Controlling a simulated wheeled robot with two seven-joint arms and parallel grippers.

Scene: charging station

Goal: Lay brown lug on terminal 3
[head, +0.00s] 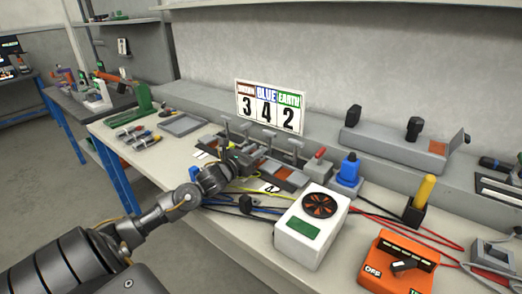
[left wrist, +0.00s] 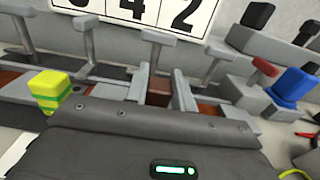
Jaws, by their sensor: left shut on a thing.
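The terminals (head: 285,172) have copper-brown plates and grey T-shaped levers (left wrist: 158,38). Terminal 3's own number is not visible; a tile marked 4 (head: 270,187) lies before the right end of the row. A yellow-green block (left wrist: 48,92) shows just beyond the gripper's left side in the left wrist view. My right gripper is out of view.
The sign (head: 270,107) behind reads brown 3, blue 4, earth 2. A white box with a fan (head: 312,225), a blue-topped part (head: 348,170) and an orange switch box (head: 398,265) stand to the right. Loose cables (head: 265,210) cross the table front.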

